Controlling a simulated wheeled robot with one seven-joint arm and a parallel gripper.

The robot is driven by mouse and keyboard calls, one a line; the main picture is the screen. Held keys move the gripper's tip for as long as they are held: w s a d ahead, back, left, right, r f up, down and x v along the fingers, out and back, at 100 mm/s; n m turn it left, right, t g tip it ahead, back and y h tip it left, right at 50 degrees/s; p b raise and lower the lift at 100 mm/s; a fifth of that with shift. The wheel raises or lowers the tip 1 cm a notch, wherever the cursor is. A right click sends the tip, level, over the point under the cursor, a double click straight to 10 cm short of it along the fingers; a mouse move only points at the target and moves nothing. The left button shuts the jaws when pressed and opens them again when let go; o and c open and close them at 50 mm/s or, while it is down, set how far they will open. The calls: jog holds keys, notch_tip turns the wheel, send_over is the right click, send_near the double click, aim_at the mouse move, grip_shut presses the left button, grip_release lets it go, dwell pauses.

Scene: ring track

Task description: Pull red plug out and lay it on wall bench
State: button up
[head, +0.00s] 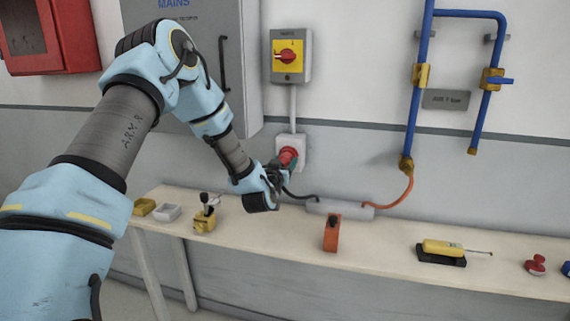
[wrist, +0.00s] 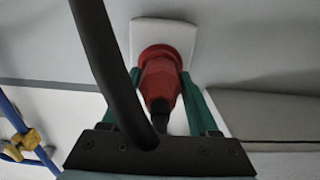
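The red plug (head: 288,156) is at the white wall socket (head: 298,143) above the bench. In the wrist view the plug (wrist: 160,77) points at the socket plate (wrist: 164,32), and its front end appears seated there. My gripper (head: 280,168) is at the plug. Its green fingers (wrist: 163,95) lie on both sides of the plug body; a narrow space shows on the right, and contact is unclear. A black cable crosses the wrist view and hides part of the left finger. The wall bench (head: 385,257) runs below the socket.
A grey box (head: 340,209) with a black cable and an orange hose lies at the bench's back. An orange block (head: 332,233), a yellow tool (head: 442,248) and a yellow joystick box (head: 205,219) stand along it. Bare bench shows between them. A switch box (head: 290,55) hangs above.

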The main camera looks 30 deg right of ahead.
grip_shut()
dwell(0.4)
jog(key=shift+s+a, duration=0.1)
jog(key=shift+b+v, duration=0.95)
jog(key=shift+v, duration=1.9)
